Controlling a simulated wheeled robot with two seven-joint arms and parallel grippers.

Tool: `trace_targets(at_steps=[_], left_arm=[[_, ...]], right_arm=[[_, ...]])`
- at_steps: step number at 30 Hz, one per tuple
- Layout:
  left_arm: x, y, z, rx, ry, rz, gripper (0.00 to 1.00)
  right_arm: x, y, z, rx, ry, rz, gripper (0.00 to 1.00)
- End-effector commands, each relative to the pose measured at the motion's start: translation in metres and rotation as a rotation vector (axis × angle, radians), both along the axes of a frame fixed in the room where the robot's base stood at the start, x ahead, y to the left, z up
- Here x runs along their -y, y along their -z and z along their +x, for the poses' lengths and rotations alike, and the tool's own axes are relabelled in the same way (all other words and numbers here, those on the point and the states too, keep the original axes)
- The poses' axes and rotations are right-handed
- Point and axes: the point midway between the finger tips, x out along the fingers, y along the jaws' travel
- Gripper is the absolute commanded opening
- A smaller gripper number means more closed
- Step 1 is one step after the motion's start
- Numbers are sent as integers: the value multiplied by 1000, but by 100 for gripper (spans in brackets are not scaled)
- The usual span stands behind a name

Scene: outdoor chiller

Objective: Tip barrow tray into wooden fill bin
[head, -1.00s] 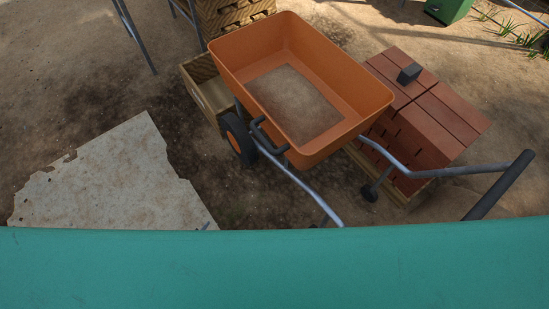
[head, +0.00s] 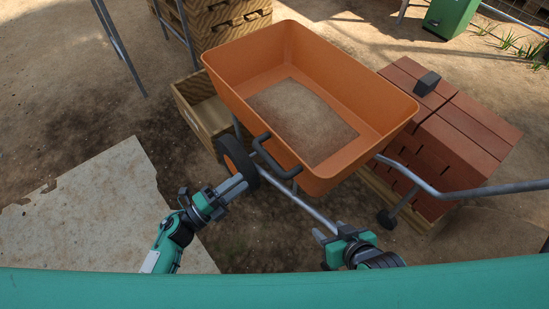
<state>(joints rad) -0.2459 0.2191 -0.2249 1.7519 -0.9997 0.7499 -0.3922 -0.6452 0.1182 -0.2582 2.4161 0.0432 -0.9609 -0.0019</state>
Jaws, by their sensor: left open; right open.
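The orange barrow tray (head: 350,82) stands upright in the middle of the head view, with a brown sandy patch (head: 302,118) on its floor. A dark handle (head: 268,160) is on its near side. The barrow's wheel (head: 235,158) is at its left. The wooden bin (head: 200,118) is behind and left of the tray, partly hidden by it. My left gripper (head: 243,180) is open near the wheel, below the dark handle; I cannot tell whether it touches anything. My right gripper (head: 325,232) is open by the barrow's metal tube (head: 312,211), below the tray.
Stacked red bricks (head: 460,140) on a pallet stand right of the barrow, with a dark block (head: 427,83) on top. Stacked wooden crates (head: 225,20) are behind. A pale flat slab (head: 95,210) lies on the ground at left. A green box (head: 450,15) is far right.

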Motion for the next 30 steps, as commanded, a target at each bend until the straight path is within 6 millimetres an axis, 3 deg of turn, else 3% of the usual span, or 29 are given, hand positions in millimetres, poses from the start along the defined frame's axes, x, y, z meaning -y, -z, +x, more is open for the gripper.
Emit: trace_targets(at_steps=[18, 30], left_arm=[[91, -22, 66, -3, -2, -5, 41], [104, -25, 75, -4, -2, -3, 41]], right_arm=[[0, 0, 1, 1, 1, 0, 50], [0, 0, 1, 6, 0, 2, 50]])
